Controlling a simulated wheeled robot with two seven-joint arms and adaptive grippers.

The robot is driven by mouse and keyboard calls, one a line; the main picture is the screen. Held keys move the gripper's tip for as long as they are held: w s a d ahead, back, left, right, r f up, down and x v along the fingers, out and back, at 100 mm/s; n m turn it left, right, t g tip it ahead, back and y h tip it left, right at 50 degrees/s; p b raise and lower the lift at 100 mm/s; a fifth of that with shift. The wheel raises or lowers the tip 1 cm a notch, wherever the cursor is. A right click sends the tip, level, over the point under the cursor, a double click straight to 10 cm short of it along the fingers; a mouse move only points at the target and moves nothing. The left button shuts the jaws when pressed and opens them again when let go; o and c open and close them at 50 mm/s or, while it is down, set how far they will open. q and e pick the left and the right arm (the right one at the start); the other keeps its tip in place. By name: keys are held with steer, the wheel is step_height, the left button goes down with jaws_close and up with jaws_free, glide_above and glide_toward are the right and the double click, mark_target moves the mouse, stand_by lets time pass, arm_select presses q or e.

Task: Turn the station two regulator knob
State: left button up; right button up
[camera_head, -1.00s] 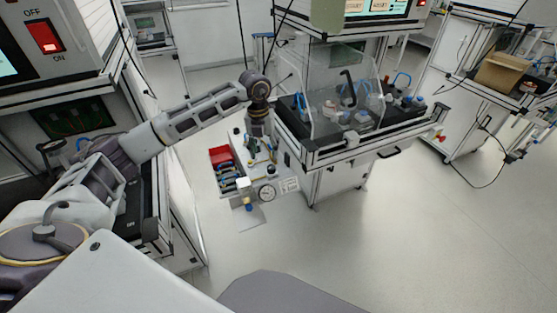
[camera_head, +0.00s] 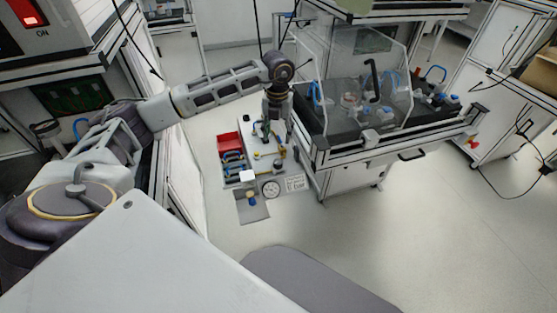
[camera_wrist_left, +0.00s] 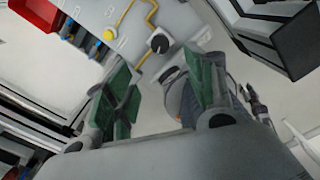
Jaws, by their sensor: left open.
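A white panel (camera_head: 292,184) stands low beside the workbench, with a round gauge (camera_head: 271,188) at its front. In the left wrist view, a black round knob (camera_wrist_left: 158,42) with a white base sits on the panel beside yellow tubing (camera_wrist_left: 150,18). I cannot read a station number on it. My left gripper (camera_head: 271,132) hangs down over the back part of the panel. In the left wrist view its green fingers (camera_wrist_left: 158,66) are spread apart and empty, with the knob beyond their tips and no visible contact. My right gripper is not in view.
A red bin (camera_head: 229,142) and blue-handled items (camera_head: 234,167) are at the panel's left. A workbench with a clear guard (camera_head: 340,75) stands close on the right of my left gripper. A white cabinet (camera_head: 188,150) is on the left.

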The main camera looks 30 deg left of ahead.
mark_target(278, 161)
arm_select(q)
steer(key=shift+w+f, duration=0.1)
steer(key=shift+f, duration=6.85)
steer(key=c, duration=1.1)
steer(key=shift+o, duration=0.2)
